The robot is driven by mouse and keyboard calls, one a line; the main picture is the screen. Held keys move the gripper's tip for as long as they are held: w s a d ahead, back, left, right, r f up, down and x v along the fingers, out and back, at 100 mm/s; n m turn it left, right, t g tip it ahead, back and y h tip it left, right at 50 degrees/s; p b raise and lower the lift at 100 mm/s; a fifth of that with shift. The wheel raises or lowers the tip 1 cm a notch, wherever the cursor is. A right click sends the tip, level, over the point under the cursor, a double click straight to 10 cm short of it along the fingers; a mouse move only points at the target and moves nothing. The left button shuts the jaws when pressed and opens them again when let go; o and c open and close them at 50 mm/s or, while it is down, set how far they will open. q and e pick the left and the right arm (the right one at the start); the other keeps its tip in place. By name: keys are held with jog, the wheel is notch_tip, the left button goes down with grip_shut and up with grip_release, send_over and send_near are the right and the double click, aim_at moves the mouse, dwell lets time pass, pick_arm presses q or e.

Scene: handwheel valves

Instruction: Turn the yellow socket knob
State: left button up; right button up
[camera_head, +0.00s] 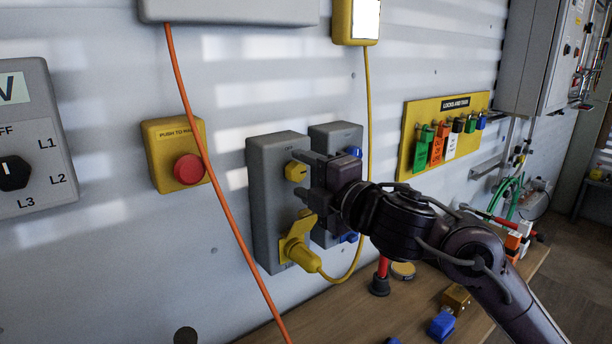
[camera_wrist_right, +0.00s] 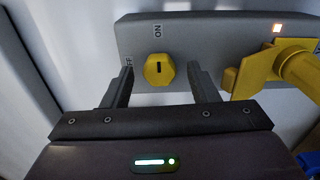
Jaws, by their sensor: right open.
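The yellow socket knob (camera_head: 296,171) sits on the upper part of a grey socket box (camera_head: 265,200) on the wall. In the right wrist view the knob (camera_wrist_right: 159,69) is a yellow faceted disc with a dark slot, and ON and OFF labels are beside it. My right gripper (camera_head: 303,187) is open in front of the box. In the wrist view its two fingers (camera_wrist_right: 160,88) stand apart, one to each side of the knob, and I see no contact. A yellow plug (camera_head: 302,254) is in the lower part of the same box. My left gripper is not in view.
A second grey box (camera_head: 336,137) with blue parts is just to the right, partly behind my gripper. An orange cable (camera_head: 213,180) hangs left of the boxes, near a red push button (camera_head: 189,169). A wooden bench (camera_head: 411,313) lies below.

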jog(key=v, duration=0.6)
jog(key=shift+p, duration=0.45)
